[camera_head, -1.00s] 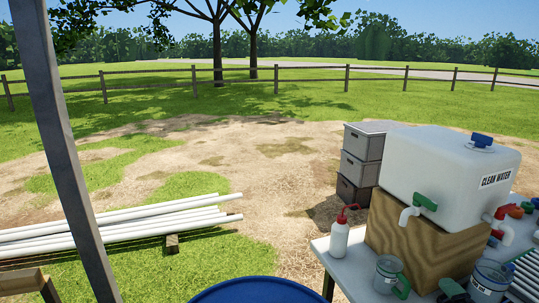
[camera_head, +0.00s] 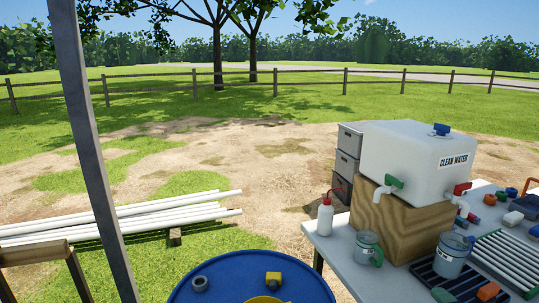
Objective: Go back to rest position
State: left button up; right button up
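Neither of my grippers shows in the head view, and no part of my arms can be made out. The work table (camera_head: 338,262) stands at the right. On it, a white clean water tank (camera_head: 405,150) with taps sits on a wooden block (camera_head: 408,232). In front are a grey mug with a green handle (camera_head: 367,248), a larger grey cup with a blue rim (camera_head: 452,256) and a white wash bottle with a red top (camera_head: 325,216).
A blue drum (camera_head: 225,278) with small items on its lid stands at the bottom middle. White pipes (camera_head: 150,215) lie at the left behind a grey post (camera_head: 88,150). Stacked grey crates (camera_head: 349,155) stand behind the table. Open dirt and grass lie beyond.

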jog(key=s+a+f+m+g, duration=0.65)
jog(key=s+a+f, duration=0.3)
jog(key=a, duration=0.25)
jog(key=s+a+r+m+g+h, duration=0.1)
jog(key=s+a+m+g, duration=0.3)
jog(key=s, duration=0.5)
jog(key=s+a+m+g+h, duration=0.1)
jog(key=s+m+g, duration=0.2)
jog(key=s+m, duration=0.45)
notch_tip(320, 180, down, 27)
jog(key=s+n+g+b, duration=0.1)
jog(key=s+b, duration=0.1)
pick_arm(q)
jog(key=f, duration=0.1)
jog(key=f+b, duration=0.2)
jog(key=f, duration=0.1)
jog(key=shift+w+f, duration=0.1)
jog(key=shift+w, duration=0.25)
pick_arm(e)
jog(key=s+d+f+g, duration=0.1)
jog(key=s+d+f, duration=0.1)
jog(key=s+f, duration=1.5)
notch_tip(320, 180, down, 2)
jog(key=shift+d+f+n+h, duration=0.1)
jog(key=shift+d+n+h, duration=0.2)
